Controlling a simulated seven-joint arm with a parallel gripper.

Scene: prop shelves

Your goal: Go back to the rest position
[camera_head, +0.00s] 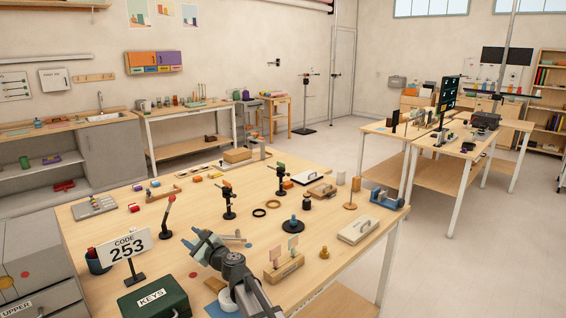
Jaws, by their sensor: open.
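My gripper (190,240) is at the end of my arm, low in the front middle of the picture. It points left over the near part of the wooden table (330,212). Its fingers are apart, with nothing seen between them. The white sign reading CODE 253 (127,248) stands on a dark base to the left of my gripper. Whether the fingers touch the tabletop cannot be told from this view.
A green KEYS box (153,298) stands in front of the sign. A wooden card holder (284,268) is right of my arm. A black-based knob (292,224), dark stands and a blue vise (386,198) stand farther back. Some bare tabletop lies between them.

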